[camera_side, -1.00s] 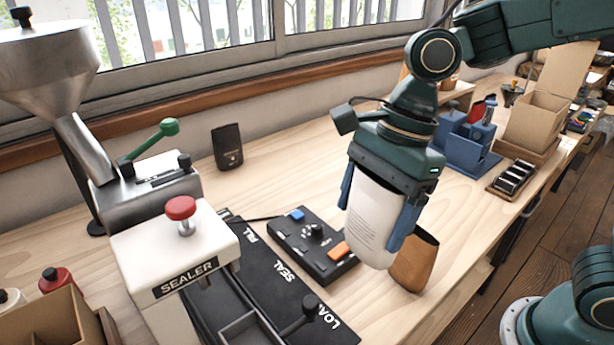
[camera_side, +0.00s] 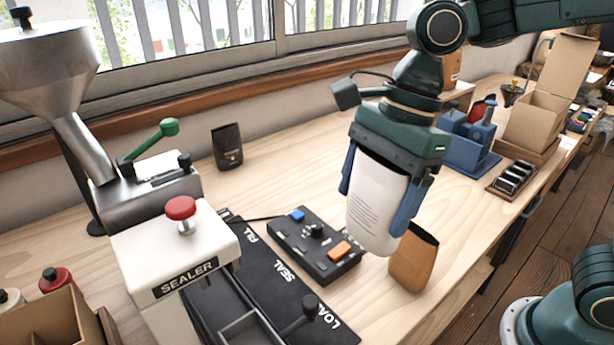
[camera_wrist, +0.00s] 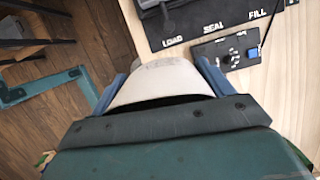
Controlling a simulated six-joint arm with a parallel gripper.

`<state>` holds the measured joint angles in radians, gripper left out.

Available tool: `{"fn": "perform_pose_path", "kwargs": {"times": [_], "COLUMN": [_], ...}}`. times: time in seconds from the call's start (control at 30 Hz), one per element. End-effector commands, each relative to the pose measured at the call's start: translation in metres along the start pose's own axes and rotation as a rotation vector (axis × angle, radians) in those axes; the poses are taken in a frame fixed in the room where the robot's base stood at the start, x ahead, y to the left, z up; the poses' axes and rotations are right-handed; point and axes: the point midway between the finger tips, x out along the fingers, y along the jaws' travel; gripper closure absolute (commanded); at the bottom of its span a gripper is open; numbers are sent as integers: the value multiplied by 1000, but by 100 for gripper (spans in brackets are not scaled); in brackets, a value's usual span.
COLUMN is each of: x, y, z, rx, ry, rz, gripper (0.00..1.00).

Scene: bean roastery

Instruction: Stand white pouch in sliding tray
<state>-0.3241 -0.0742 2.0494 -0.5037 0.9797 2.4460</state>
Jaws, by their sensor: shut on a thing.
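The white pouch (camera_side: 375,208) hangs upright between the blue fingers of my gripper (camera_side: 382,195), which is shut on it. It is held above the table, beside the control box and partly in front of the brown pouch. In the wrist view the white pouch (camera_wrist: 160,85) sits between both fingers of my gripper (camera_wrist: 168,80). The sliding tray (camera_side: 243,332) is a dark open frame with a knobbed handle on the black track, at the lower middle of the side view. The pouch is up and to the right of it, apart from it.
The white sealer (camera_side: 175,255) with a red knob stands left of the track. The control box (camera_side: 315,247) lies beside the track. A brown pouch (camera_side: 413,262) stands near the table's front edge. A black pouch (camera_side: 227,147) stands at the back. A metal hopper (camera_side: 55,75) rises at left.

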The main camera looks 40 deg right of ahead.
Motion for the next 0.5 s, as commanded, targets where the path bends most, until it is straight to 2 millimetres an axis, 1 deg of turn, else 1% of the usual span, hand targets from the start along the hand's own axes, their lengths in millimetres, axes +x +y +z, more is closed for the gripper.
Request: {"fn": "perform_pose_path", "kwargs": {"times": [0.17,0.5], "x": [-11,-47], "y": [-1,-1], "z": [4,14], "rx": [0,-1], "ry": [-3,-1], "rz": [-3,-3], "gripper": [42,42]}}
